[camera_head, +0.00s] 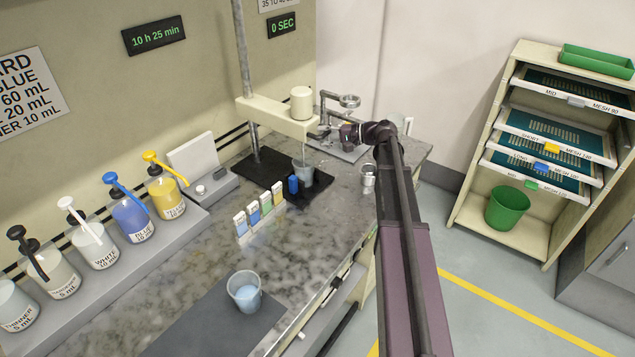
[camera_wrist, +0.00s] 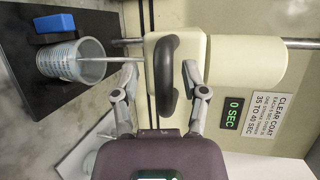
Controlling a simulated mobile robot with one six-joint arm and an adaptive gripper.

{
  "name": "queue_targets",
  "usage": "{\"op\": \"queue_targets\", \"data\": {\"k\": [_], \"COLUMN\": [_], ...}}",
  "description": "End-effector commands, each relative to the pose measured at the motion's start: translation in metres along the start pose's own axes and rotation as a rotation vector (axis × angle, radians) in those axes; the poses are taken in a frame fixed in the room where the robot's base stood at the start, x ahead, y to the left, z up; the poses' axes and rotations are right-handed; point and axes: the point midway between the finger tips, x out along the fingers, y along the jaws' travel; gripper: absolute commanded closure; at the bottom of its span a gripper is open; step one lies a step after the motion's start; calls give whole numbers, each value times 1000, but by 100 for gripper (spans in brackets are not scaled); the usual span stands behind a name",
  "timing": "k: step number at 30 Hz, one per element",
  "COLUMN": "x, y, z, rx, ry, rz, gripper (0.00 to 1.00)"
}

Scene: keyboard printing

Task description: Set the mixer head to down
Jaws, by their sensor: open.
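The mixer head (camera_head: 275,117) is a beige arm on a grey vertical column (camera_head: 240,45), above a clear cup (camera_head: 303,172) on a black base. The wrist view shows the head (camera_wrist: 190,60) close up, with its black curved handle (camera_wrist: 166,75). A thin shaft runs from the head towards the cup (camera_wrist: 88,62), its tip overlapping the cup's mouth; how deep it reaches I cannot tell. My gripper (camera_wrist: 160,84) is open, with one finger on each side of the handle and gaps between. In the head view my gripper (camera_head: 326,134) is at the head's front end.
A blue block (camera_head: 293,184) lies beside the cup. Pump bottles line the wall at left. Another cup (camera_head: 245,290) stands on a grey mat in front. A sink tap (camera_head: 345,101) is behind my gripper.

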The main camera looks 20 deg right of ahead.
Motion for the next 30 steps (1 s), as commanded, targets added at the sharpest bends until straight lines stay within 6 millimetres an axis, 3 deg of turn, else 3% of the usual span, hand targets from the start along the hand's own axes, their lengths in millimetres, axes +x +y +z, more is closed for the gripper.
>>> {"op": "queue_targets", "data": {"k": [30], "x": [-16], "y": [-74], "z": [6], "rx": [0], "ry": [1], "rz": [-2], "gripper": [43]}}
